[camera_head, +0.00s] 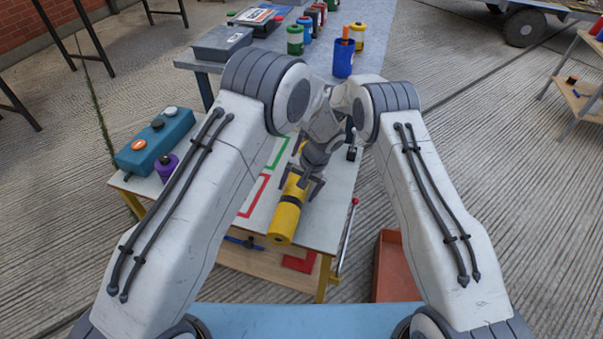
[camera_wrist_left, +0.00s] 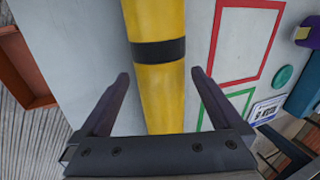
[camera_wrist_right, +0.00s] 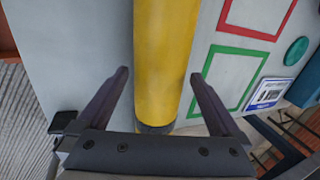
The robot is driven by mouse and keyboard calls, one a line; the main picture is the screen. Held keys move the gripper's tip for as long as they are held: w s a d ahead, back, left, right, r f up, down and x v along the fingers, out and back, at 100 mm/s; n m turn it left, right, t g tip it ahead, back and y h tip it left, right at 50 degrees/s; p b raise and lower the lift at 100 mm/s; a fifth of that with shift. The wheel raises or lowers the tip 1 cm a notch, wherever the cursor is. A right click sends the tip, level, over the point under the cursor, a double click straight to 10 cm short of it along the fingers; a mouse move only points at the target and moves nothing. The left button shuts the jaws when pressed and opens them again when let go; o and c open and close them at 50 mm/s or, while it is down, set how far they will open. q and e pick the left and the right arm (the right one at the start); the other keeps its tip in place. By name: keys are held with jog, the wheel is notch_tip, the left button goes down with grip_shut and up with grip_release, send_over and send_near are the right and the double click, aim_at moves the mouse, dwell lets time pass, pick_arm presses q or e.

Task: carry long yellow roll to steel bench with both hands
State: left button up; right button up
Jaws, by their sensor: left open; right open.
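The long yellow roll (camera_head: 284,224) lies on a white-topped work table (camera_head: 325,225), pointing away from me. A black band rings it. My left gripper (camera_head: 301,184) is open over the roll near that band. In the left wrist view the roll (camera_wrist_left: 161,95) passes between the spread fingers, with no grip visible. In the right wrist view my right gripper (camera_wrist_right: 160,76) is open, its fingers on either side of the roll (camera_wrist_right: 163,60) near its dark end. The arms largely hide the right gripper in the head view. The steel bench (camera_head: 376,38) stands beyond the table.
The bench holds a grey case (camera_head: 221,43), a blue cup (camera_head: 344,58) and several coloured cans. A teal box (camera_head: 156,142) and a purple can (camera_head: 166,167) sit at the table's left. An orange-red bin (camera_head: 395,265) is right of the table.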

pick_arm(q)
jog(key=shift+x, duration=1.25)
pick_arm(e)
jog(key=shift+x, duration=1.3)
pick_arm(q)
jog(key=shift+c, duration=0.3)
pick_arm(e)
jog(key=shift+c, duration=0.3)
pick_arm(q)
grip_shut()
pick_arm(e)
grip_shut()
jog(key=shift+w+r, duration=0.1)
